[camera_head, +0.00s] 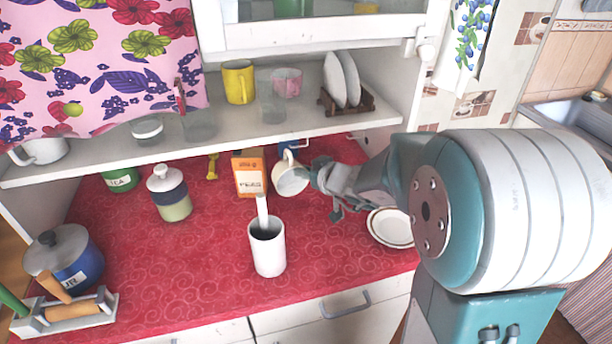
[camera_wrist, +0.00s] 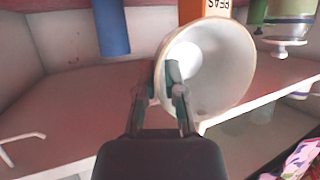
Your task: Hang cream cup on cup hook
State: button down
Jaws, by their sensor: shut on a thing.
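The cream cup (camera_head: 289,180) is in my gripper (camera_head: 317,174), held tilted in the air just below the shelf and above the red counter. Its handle shows at the upper side in the head view. In the wrist view, my gripper (camera_wrist: 160,88) is shut on the near side of the cup (camera_wrist: 225,75). One finger overlaps the cup's open mouth and the other lies outside its left edge. A white cup hook (camera_head: 350,137) shows under the shelf, right of the cup. It appears as a thin bent rod (camera_wrist: 22,139) at the left of the wrist view. The cup is apart from it.
The shelf (camera_head: 318,124) is close above the cup. An orange box (camera_head: 248,172) stands just left of it, with a blue object (camera_head: 292,146) behind. A white canister (camera_head: 267,250) is in front, and stacked plates (camera_head: 391,228) lie to the right.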

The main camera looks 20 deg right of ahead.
jog(key=shift+w+a, duration=0.3)
jog(key=shift+w, duration=0.55)
jog(key=shift+w+d+f, duration=0.25)
jog(key=shift+w+d, duration=0.4)
jog(key=shift+d, duration=0.35)
jog(key=shift+w+d+f, duration=0.25)
jog(key=shift+w+d, duration=0.4)
jog(key=shift+d, duration=0.3)
jog(key=c, duration=0.7)
grip_release()
